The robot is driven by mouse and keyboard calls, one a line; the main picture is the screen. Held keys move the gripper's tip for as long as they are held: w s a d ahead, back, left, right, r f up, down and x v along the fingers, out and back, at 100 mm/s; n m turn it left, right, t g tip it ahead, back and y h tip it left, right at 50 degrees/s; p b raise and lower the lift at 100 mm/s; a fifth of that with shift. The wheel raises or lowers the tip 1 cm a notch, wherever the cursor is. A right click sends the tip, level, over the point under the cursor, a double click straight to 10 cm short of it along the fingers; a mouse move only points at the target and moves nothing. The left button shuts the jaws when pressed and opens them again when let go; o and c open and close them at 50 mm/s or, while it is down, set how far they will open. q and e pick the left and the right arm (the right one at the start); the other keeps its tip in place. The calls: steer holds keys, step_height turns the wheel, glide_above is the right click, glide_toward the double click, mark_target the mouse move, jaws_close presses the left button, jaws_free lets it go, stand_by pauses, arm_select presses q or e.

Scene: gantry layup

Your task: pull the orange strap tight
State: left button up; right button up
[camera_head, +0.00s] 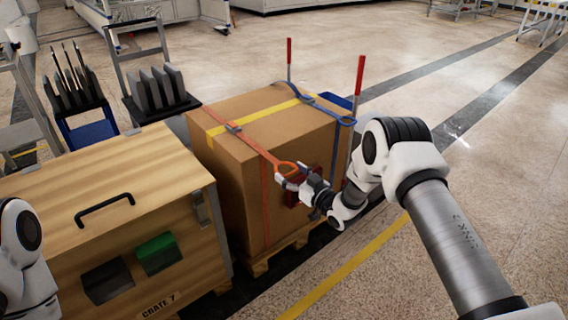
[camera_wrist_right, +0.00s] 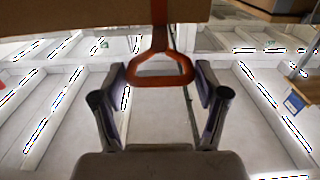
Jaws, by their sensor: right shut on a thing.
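The orange strap (camera_head: 256,148) runs over the top of a cardboard box (camera_head: 232,190) and down its front side. It passes through a grey buckle (camera_head: 234,128) on top. Its loop handle (camera_head: 287,168) sticks out past the box's upper edge. My right gripper (camera_head: 289,181) is shut on this handle. In the right wrist view the orange handle (camera_wrist_right: 160,81) sits between the two fingers, with the strap leading up to the box edge. My left gripper is out of view; only part of my left arm shows at the left edge.
A blue strap (camera_head: 325,109) and yellow tape (camera_head: 262,117) also cross the box, which stands on a wooden pallet (camera_head: 262,266). Red-tipped posts (camera_head: 360,76) rise behind it. A wooden crate (camera_head: 110,190) stands close on the left. The floor to the right is open.

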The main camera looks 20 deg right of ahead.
steer(key=o, duration=1.4)
steer(key=shift+s+f, duration=0.1)
steer(key=shift+f, duration=0.05)
steer(key=shift+d, duration=0.1)
steer(key=shift+s, duration=0.1)
steer(key=v, duration=1.2)
